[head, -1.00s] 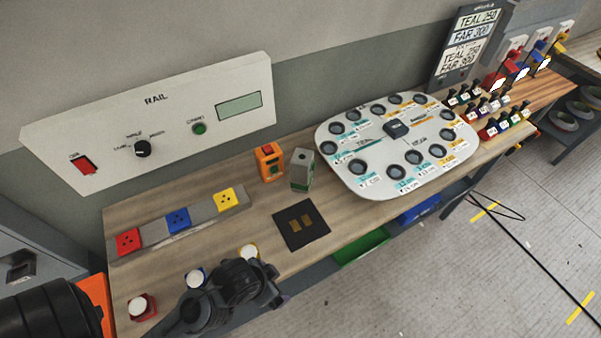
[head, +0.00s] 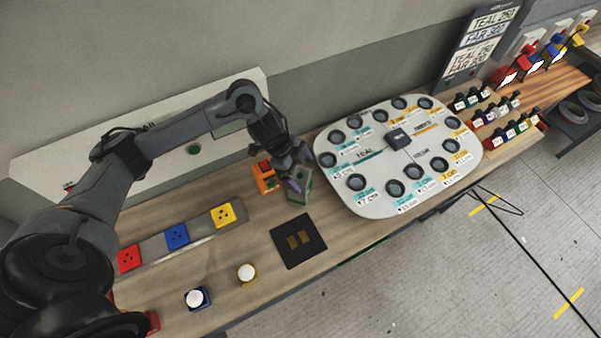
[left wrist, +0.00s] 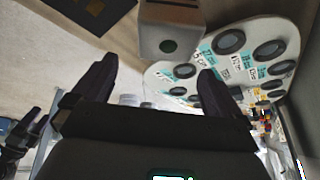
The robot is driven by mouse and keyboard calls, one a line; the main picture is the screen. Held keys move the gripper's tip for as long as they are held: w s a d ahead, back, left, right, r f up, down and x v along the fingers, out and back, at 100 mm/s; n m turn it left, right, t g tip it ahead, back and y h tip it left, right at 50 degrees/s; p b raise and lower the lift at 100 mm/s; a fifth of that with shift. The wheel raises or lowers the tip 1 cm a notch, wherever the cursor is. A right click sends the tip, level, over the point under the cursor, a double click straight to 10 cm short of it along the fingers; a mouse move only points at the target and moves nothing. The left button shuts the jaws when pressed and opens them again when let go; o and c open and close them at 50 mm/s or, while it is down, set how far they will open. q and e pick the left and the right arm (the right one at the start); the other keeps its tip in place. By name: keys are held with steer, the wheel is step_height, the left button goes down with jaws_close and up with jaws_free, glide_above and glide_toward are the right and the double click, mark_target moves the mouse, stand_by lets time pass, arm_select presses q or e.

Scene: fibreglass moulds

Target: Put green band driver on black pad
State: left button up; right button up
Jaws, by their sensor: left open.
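The green band driver (head: 300,197) is a grey block with a green band low on it, standing on the bench right of an orange block. My left gripper (head: 294,176) is over it in the head view and partly hides it. In the left wrist view, the driver (left wrist: 171,28) shows a grey face with a dark green dot, just beyond and between the open fingers (left wrist: 155,66). No grip on it shows. The black pad (head: 298,241) lies flat nearer the bench's front edge, with two tan marks on it; its corner shows in the left wrist view (left wrist: 92,14).
The orange block (head: 264,178) stands close left of the driver. A large white board with round holes (head: 375,190) lies to the right. A grey strip with red, blue and yellow sockets (head: 203,229) is to the left. White-topped buttons (head: 247,272) line the front.

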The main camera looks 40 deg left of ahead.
mark_target(302, 182)
arm_select(q)
steer(key=a+r, duration=0.1)
steer(key=a, duration=0.3)
steer(key=shift+n+g, duration=0.3)
steer(key=shift+n, duration=0.1)
steer(key=shift+s+p+x, duration=0.15)
steer(key=shift+p+x, duration=0.1)
steer(key=shift+x, duration=2.25)
steer(key=shift+s+p+x, duration=0.2)
steer(key=shift+x, duration=2.25)
steer(key=shift+d, duration=0.2)
steer(key=c, duration=1.4)
steer(key=shift+o, duration=0.2)
steer(key=shift+r, duration=0.1)
